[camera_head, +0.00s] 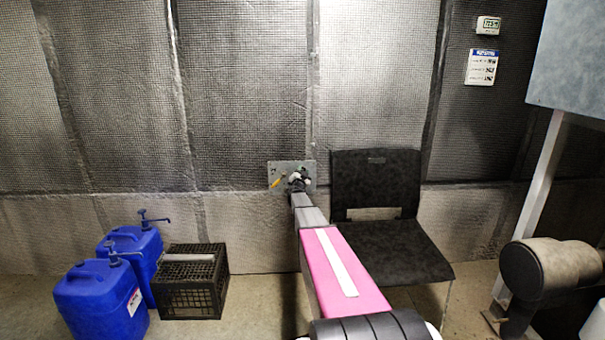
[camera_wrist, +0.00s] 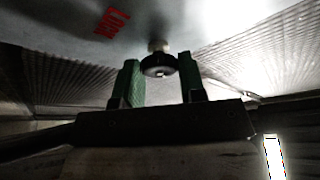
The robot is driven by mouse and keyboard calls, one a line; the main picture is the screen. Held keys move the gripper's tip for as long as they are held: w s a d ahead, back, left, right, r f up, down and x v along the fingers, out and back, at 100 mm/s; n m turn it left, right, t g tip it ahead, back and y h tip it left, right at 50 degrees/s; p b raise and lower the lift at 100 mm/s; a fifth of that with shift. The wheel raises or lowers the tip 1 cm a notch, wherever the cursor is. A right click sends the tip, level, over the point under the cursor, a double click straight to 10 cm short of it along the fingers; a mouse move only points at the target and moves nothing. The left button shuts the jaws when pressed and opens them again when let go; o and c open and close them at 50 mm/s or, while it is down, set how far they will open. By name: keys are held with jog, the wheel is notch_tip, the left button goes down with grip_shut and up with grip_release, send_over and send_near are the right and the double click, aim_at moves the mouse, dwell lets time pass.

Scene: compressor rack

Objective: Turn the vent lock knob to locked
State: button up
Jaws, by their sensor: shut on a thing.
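A grey metal plate (camera_head: 280,168) is fixed to the padded wall, straight ahead in the head view. In the wrist view the plate (camera_wrist: 218,18) fills the top, with red lettering (camera_wrist: 112,22) that is tilted and hard to read. The vent lock knob (camera_wrist: 158,66) is round and black on a short pale stem. My gripper (camera_head: 299,178) is at the plate and covers the knob in the head view. Its green fingers stand on either side of the knob, shut on it. Which way the knob is set cannot be told.
A yellow piece (camera_head: 276,183) shows at the plate's lower left. A black chair (camera_head: 385,248) stands right of my arm. Blue jugs (camera_head: 95,300) and a black crate (camera_head: 190,290) are at the left. A dark cylindrical machine part (camera_head: 545,270) is at the right.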

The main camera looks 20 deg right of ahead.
jog(key=m+g, duration=0.1)
jog(key=m, duration=0.3)
jog(key=m+g, duration=0.2)
jog(key=m, duration=0.3)
jog(key=m+g, duration=0.2)
jog(key=m, duration=0.3)
jog(key=shift+a+r, duration=0.1)
jog(key=shift+r, duration=0.05)
dwell(0.4)
jog(key=o, duration=0.9)
jog(key=shift+s, duration=0.1)
jog(key=v, duration=1)
jog(key=shift+s+a+r, duration=0.2)
jog(key=shift+s+r, duration=0.05)
